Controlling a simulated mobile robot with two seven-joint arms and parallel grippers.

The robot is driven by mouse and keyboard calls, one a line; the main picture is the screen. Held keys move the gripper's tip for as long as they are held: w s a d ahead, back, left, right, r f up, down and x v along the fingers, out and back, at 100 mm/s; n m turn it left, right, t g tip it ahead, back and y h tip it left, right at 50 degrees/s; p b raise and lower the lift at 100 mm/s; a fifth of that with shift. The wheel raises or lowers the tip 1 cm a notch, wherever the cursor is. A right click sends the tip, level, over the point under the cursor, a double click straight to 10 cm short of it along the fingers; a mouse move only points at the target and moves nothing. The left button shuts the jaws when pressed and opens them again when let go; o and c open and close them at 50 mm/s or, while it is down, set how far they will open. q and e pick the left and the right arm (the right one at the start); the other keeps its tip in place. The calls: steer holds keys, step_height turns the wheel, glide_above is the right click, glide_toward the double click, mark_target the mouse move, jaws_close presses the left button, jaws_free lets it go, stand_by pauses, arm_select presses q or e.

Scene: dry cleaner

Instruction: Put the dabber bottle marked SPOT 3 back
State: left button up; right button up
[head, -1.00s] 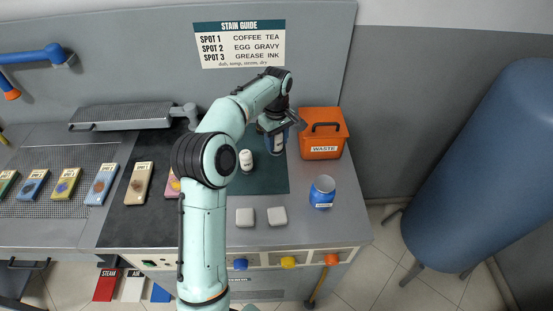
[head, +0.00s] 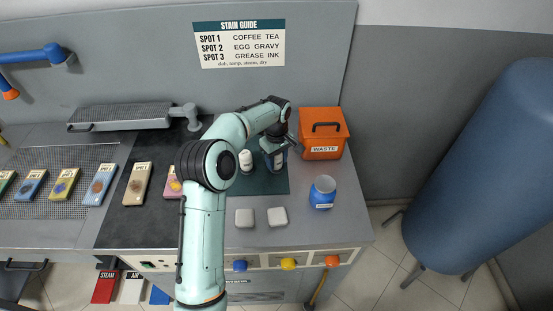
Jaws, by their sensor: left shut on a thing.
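My left gripper (head: 276,149) is shut on a dabber bottle (head: 278,161), which shows as a pale body with dark blue around it, partly hidden by the fingers. Its marking is too small to read. It is low over the dark green mat (head: 262,186), near the mat's right part; I cannot tell whether it touches. A white bottle (head: 246,161) stands on the mat to the left, apart from the gripper. My right gripper is not in view.
An orange WASTE bin (head: 322,146) stands close right of the gripper. A blue jar (head: 322,191) and two pale pads (head: 245,218) are nearer the front. Stained swatches (head: 137,184) lie to the left. A stain guide (head: 239,45) hangs behind.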

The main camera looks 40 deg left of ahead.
arm_select(q)
steer(key=o, duration=1.1)
steer(key=shift+f, duration=0.1)
steer(key=shift+c, duration=0.2)
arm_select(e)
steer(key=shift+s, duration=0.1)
arm_select(q)
step_height(320, 180, up, 11)
steer(key=shift+w+f+p, duration=0.1)
steer(key=shift+p, duration=0.55)
steer(key=shift+r, duration=0.35)
steer(key=shift+s+r, duration=0.2)
steer(key=shift+r, duration=0.25)
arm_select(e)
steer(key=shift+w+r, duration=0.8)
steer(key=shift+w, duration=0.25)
arm_select(q)
steer(key=shift+w, duration=0.1)
